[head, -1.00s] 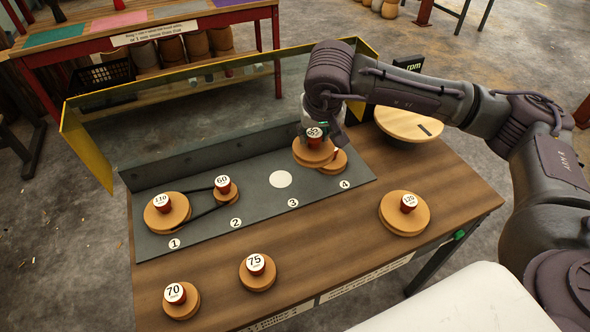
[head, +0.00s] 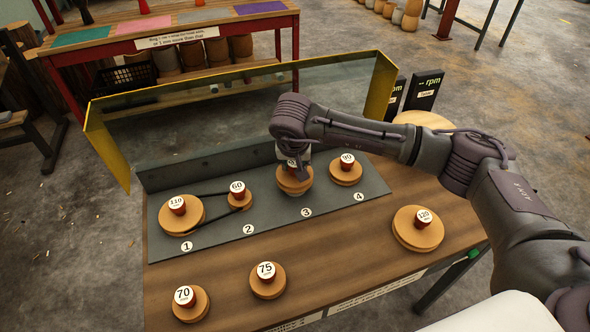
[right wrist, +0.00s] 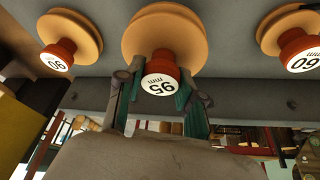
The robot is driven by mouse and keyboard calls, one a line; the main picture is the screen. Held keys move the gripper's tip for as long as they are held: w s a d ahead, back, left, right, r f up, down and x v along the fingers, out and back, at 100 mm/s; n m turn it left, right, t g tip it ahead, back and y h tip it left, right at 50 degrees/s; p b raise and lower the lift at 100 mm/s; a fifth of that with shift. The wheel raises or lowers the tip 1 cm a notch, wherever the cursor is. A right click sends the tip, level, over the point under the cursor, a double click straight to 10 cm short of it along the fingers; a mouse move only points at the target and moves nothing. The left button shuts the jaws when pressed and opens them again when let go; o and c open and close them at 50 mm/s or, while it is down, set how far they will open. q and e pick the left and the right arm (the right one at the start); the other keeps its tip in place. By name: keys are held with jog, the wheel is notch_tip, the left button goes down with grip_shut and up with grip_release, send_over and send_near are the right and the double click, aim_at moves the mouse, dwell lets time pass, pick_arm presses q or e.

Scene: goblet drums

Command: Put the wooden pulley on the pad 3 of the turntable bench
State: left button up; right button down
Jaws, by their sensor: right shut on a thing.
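The wooden pulley (head: 294,182), marked 95 mm, has a red knob on top. In the right wrist view the same pulley (right wrist: 172,32) has its red knob between the fingers of my right gripper (right wrist: 158,92), which is shut on it. In the head view my right gripper (head: 292,160) is over the place above label 3. My left gripper is out of view.
The grey plate (head: 218,229) also bears the 110 pulley (head: 182,222), belted to the 60 one. Pulleys marked 70 (head: 190,307), 75 (head: 267,286) and 120 (head: 417,236) stand on the wooden bench top (head: 340,255). A clear guard with yellow edges (head: 375,85) stands behind.

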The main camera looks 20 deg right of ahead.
jog(key=shift+f, duration=1.55)
jog(key=shift+f, duration=0.1)
jog(key=shift+f, duration=0.15)
jog(key=c, duration=0.7)
grip_release()
jog(key=shift+d, duration=0.1)
jog(key=shift+r, duration=0.5)
jog(key=b+v, duration=0.1)
jog(key=v, duration=1)
jog(key=shift+s+r, duration=0.1)
jog(key=shift+r, duration=0.15)
